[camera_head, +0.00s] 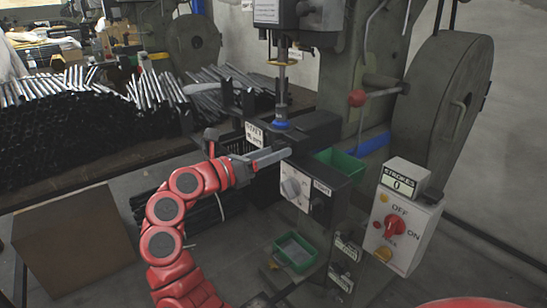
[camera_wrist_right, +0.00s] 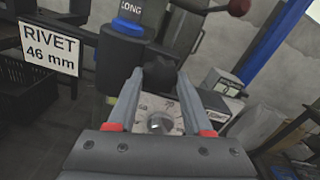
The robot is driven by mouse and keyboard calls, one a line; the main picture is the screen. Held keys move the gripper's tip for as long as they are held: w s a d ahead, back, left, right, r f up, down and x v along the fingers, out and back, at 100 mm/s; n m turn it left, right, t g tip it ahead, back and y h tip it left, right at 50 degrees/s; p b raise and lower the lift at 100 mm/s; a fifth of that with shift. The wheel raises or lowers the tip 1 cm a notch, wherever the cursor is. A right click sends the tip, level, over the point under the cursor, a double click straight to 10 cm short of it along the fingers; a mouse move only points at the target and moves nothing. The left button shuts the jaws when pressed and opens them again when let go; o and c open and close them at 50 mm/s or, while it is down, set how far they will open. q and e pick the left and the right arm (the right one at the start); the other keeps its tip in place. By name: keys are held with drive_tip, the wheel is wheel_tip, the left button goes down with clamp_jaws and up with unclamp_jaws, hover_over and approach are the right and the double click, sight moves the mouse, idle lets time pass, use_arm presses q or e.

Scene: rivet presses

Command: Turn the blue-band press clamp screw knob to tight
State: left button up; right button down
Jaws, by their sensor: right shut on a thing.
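My right gripper (camera_head: 284,153) reaches the dark press head from the left. In the right wrist view, a dark knob (camera_wrist_right: 159,75) sits between the fingertips of my right gripper (camera_wrist_right: 157,84), which is shut on it. I take this as the clamp screw knob; its turn position cannot be read. In the head view the fingers hide it. My left gripper is not in view.
A dial box (camera_head: 296,187) with a pale face is just below the gripper; its dial (camera_wrist_right: 159,121) shows between the fingers. A RIVET 46 mm sign (camera_wrist_right: 49,49) is at left. Green bins (camera_head: 341,165), a STROKES counter box (camera_head: 404,215) and a red-ball lever (camera_head: 357,98) are at right.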

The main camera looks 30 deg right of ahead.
idle(0.5)
drive_tip(key=shift+c, duration=1.5)
unclamp_jaws()
drive_tip(key=shift+a, duration=0.1)
drive_tip(key=s+a+p, duration=0.1)
drive_tip(key=a+p, duration=0.2)
drive_tip(key=a, duration=1.4)
drive_tip(key=shift+s+a, duration=0.15)
